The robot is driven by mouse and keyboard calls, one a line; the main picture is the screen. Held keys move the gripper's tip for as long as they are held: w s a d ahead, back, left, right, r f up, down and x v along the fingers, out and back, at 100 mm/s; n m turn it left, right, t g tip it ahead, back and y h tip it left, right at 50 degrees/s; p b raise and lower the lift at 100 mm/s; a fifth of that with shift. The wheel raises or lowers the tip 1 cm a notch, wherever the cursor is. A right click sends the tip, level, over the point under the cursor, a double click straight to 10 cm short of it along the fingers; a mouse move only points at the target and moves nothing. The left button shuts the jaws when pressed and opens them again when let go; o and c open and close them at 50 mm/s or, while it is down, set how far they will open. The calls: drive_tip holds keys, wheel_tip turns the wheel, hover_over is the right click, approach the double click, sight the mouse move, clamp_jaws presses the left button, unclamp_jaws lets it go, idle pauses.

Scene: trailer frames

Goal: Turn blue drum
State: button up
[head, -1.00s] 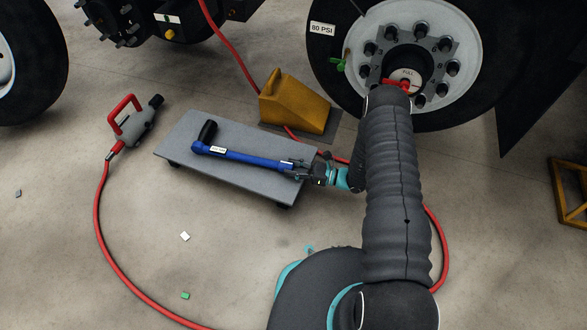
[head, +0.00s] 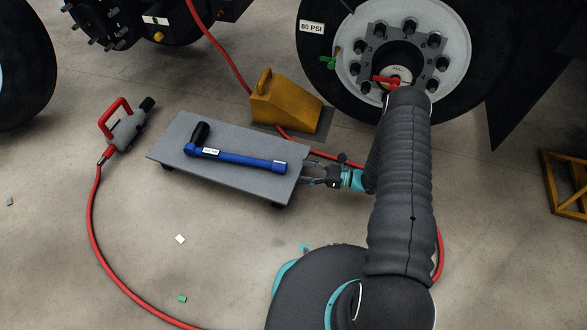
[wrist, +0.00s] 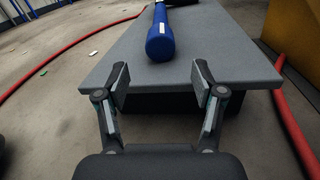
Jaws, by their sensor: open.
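No blue drum shows in either view. The blue thing in view is a long blue bar tool (head: 240,157) with a black grip at its left end, lying on a grey low board (head: 222,180). Its rounded blue end (wrist: 160,42) points toward my gripper in the wrist view, over the board (wrist: 222,55). My gripper (head: 308,173) is open and empty at the board's right edge, apart from the tool. In the wrist view its two fingers (wrist: 161,84) stand wide apart, with the board's near edge between and beyond them.
A red hose (head: 92,225) curves round the floor from a grey, red-handled tool (head: 128,128). A yellow frame (head: 565,185) stands at right. The front-left floor is mostly clear.

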drive_tip(key=shift+v, duration=2.45)
